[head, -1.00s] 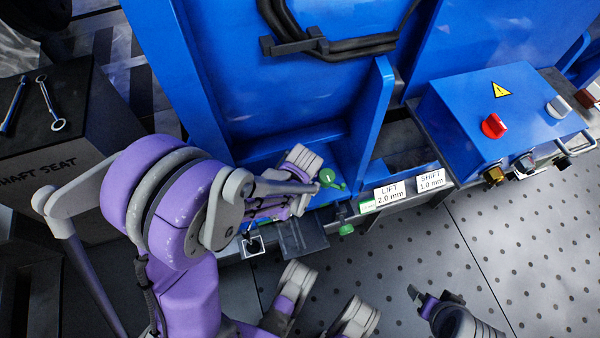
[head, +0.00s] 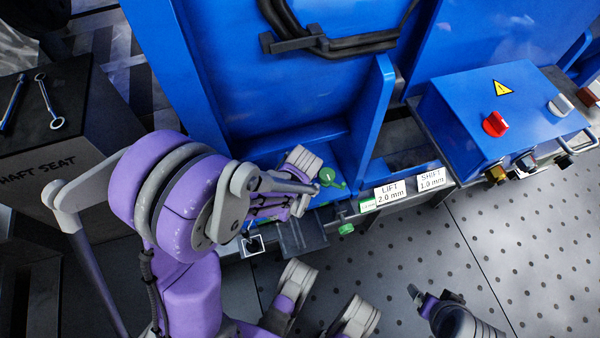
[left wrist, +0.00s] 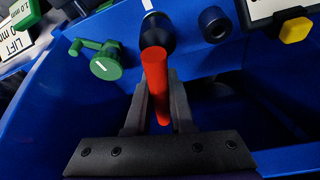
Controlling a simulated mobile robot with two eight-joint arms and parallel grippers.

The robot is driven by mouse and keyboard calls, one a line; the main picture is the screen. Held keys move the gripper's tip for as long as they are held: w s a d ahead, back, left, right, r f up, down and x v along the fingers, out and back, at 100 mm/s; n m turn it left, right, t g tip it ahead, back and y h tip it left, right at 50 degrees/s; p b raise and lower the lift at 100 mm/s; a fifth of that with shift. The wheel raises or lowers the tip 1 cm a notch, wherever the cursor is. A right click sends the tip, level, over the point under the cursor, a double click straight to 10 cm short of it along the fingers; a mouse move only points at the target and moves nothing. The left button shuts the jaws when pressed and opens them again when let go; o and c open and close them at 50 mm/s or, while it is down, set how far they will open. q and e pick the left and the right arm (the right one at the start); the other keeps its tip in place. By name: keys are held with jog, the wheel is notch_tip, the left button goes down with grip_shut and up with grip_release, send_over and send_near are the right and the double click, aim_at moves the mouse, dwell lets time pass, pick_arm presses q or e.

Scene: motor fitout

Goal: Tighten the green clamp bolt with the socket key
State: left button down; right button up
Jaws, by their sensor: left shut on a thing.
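My left gripper (left wrist: 160,90) is shut on the red handle (left wrist: 156,75) of the socket key. At the key's far end a black round socket (left wrist: 155,34) meets the blue housing, below a short white mark. I cannot tell what is under the socket. A green knob with a side lever (left wrist: 105,62) is left of the key; this green part also shows in the head view (head: 328,177), close to my left gripper (head: 312,188). A second green knob (head: 346,229) is lower down. My right gripper (head: 431,298) is at the lower right, its fingers unclear.
A black bolt head (left wrist: 214,24) is right of the key in the wrist view. LIFT (head: 390,193) and SHIFT (head: 430,180) labels stand on the ledge. A blue control box (head: 510,125) is at the right. Two spanners (head: 48,103) lie on a dark block at the left.

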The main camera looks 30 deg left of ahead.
pick_arm(q)
jog(key=shift+f+b, duration=0.45)
jog(key=shift+f, duration=0.4)
dwell(0.4)
jog(key=shift+m+h, duration=0.5)
jog(key=shift+m, duration=0.9)
jog(key=shift+t, duration=0.3)
jog(key=shift+m+h+p, duration=0.3)
jog(key=shift+m, duration=1.1)
